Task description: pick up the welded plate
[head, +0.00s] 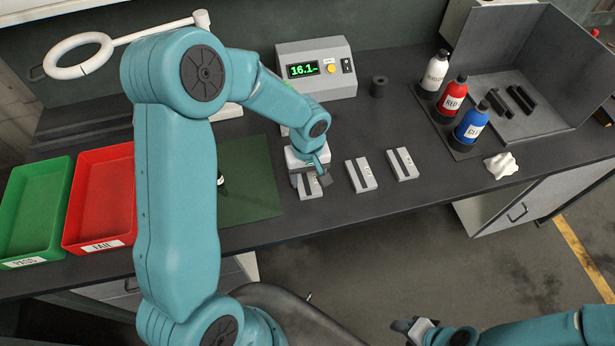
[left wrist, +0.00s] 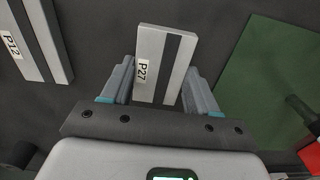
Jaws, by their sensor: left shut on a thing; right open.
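A welded plate labelled P27 (left wrist: 152,66), light grey with a dark band along it, sits between my left gripper's fingers (left wrist: 160,88) in the left wrist view. In the head view my left gripper (head: 313,181) is shut on this plate (head: 306,190) at the bench top, right of the green mat; whether the plate touches the bench I cannot tell. Two similar plates lie to its right, a nearer one (head: 361,175) and a farther one (head: 402,164). A plate labelled P12 (left wrist: 38,42) shows in the left wrist view. My right gripper (head: 413,328) is open and empty, low in front of the bench.
A green PASS tray (head: 36,252) and a red FAIL tray (head: 97,241) stand left. A green mat (head: 255,190) lies partly behind my left arm. A display box (head: 316,86), black cylinder (head: 379,87), several bottles (head: 452,97) and a white cloth (head: 501,165) stand behind and right.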

